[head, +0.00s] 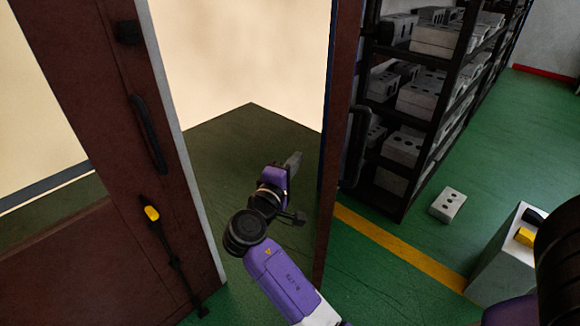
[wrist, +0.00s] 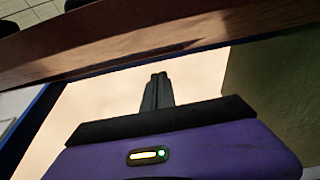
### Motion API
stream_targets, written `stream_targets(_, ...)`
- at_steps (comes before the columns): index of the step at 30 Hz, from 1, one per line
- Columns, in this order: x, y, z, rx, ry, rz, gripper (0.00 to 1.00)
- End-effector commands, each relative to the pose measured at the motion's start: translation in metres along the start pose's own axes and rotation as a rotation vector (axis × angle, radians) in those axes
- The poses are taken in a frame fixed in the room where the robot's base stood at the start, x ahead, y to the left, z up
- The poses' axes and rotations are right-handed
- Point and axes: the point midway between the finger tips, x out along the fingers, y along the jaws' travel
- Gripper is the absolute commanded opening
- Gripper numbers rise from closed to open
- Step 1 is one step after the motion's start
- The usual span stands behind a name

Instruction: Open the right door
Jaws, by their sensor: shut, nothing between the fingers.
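The right door (head: 337,130) is a tall brown panel, seen nearly edge-on in the head view, with a dark vertical handle (head: 356,145) on its right side. A wide gap separates it from the brown left door (head: 95,130). My gripper (head: 294,158) is in this gap, just left of the right door, with its fingers closed together and empty. In the wrist view the shut fingers (wrist: 158,80) point toward a brown wooden panel (wrist: 150,42) across the top. I cannot tell whether the gripper touches the right door.
The left door carries a dark handle (head: 148,135) and a latch with a yellow part (head: 152,214). Dark shelves (head: 425,120) with grey moulds stand at the right. A grey block (head: 447,205) lies on the green floor. A pale box (head: 508,258) stands at the lower right. The floor beyond the gap (head: 240,150) is clear.

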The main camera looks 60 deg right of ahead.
Motion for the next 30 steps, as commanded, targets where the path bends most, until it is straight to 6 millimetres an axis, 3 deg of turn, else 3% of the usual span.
stream_targets(7,0.046,0.002,0.003,0.001,-0.001,-0.001,0.00)
stream_targets(15,0.051,0.001,0.034,0.000,0.002,-0.001,0.00)
stream_targets(30,0.052,0.000,0.040,0.002,0.003,-0.001,0.00)
